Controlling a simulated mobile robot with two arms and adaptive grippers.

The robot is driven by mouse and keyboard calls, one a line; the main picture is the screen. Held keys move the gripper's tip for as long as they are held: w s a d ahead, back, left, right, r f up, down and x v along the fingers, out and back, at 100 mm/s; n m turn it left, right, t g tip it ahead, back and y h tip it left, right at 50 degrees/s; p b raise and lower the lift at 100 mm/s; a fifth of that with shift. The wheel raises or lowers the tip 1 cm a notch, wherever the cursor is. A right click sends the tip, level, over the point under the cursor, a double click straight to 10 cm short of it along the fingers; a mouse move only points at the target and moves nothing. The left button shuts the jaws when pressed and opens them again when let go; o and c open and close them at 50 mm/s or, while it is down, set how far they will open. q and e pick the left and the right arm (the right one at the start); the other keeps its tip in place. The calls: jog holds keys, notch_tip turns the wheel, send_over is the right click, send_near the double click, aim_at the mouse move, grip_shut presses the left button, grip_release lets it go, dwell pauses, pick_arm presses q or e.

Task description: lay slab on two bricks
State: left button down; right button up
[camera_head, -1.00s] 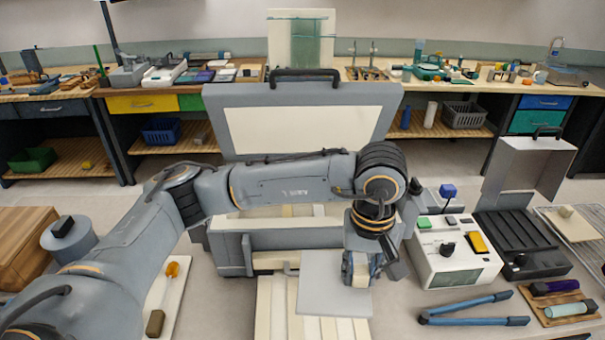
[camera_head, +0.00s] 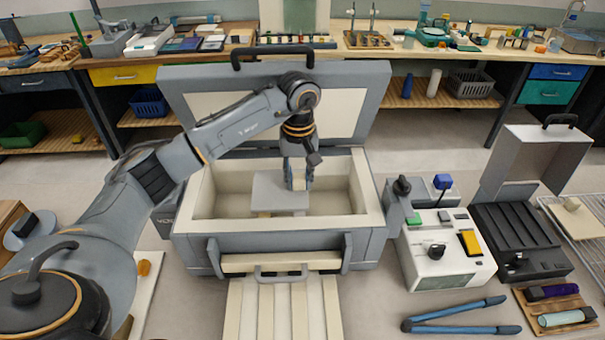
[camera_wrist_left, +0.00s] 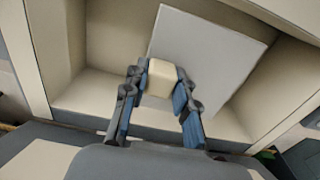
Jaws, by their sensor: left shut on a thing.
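The grey square slab (camera_head: 275,194) is inside the open grey chest with a cream-lined chamber (camera_head: 217,222). My left gripper (camera_head: 297,184) points down over the slab's right part. In the left wrist view my left gripper (camera_wrist_left: 160,95) is shut on a small cream block (camera_wrist_left: 161,78) at the edge of the slab (camera_wrist_left: 205,55), which looks like its grip. The slab looks about level. Small pale patches show under its front edge; I cannot make out the two bricks clearly, nor whether the slab touches them. My right gripper is not in view.
The chest's raised lid (camera_head: 345,110) stands behind the chamber. A white control box (camera_head: 445,255) stands close on the right, with blue-handled tongs (camera_head: 455,315) in front of it. Cream slats (camera_head: 285,310) lie in front of the chest.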

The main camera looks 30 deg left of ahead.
aim_at(299, 192)
pick_arm(q)
jog(key=shift+f, duration=0.4)
notch_tip(299, 192, down, 4)
jog(key=shift+r+b, duration=0.1)
jog(key=shift+b, duration=0.95)
jog(key=shift+f, duration=0.4)
jog(key=shift+f+b, duration=0.3)
jog(key=shift+f, duration=0.05)
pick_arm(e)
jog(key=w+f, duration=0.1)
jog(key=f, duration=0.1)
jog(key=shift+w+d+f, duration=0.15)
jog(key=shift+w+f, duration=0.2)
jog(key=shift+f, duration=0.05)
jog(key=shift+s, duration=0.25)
pick_arm(q)
jog(key=shift+f+b, duration=0.55)
jog(key=shift+f, duration=0.05)
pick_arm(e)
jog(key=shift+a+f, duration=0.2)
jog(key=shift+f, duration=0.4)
pick_arm(q)
jog(key=c, duration=1)
grip_release()
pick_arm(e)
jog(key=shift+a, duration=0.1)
